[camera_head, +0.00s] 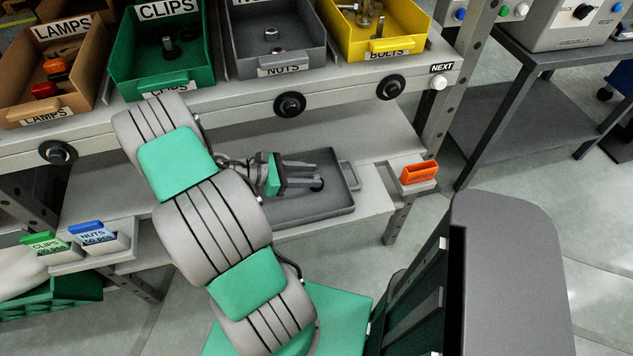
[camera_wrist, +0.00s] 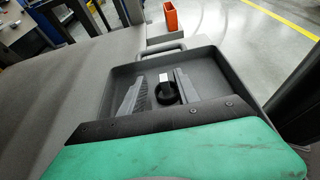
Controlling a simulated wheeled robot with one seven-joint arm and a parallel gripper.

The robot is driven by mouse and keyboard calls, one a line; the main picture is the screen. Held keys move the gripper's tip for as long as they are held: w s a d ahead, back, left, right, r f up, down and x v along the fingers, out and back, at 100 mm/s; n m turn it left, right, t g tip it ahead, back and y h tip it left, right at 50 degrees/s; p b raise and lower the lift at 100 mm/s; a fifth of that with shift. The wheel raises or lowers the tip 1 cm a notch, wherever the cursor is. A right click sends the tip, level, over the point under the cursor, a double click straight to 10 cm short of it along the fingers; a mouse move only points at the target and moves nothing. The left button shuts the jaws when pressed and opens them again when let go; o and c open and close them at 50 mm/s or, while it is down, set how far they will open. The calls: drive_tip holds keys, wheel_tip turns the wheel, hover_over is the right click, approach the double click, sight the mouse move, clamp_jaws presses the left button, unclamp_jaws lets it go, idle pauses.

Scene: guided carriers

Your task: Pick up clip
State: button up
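A small clip, a black round piece with a pale block on it (camera_wrist: 165,90), is in the shallow grey tray (camera_wrist: 222,68). In the head view its dark edge (camera_head: 317,186) shows by my fingertips in the tray (camera_head: 340,210). My gripper (camera_head: 314,174) is low over the tray, with its fingers apart. In the wrist view the gripper (camera_wrist: 153,82) has one finger on each side of the clip, which is closer to the right finger. Contact with the clip cannot be made out. A green CLIPS bin (camera_head: 122,70) on the upper shelf holds similar dark pieces.
Bins of lamps (camera_head: 92,75), nuts (camera_head: 290,65) and bolts (camera_head: 385,45) line the shelf above. An orange card holder (camera_head: 418,173) stands right of the tray. Green CLIPS (camera_head: 44,241) and blue NUTS (camera_head: 88,230) cards are at lower left.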

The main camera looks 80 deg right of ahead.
sight(324, 184)
drive_tip(key=x, duration=0.5)
drive_tip(key=shift+a+f, duration=0.15)
drive_tip(key=shift+a, duration=0.15)
drive_tip(key=shift+c, duration=0.6)
clamp_jaws()
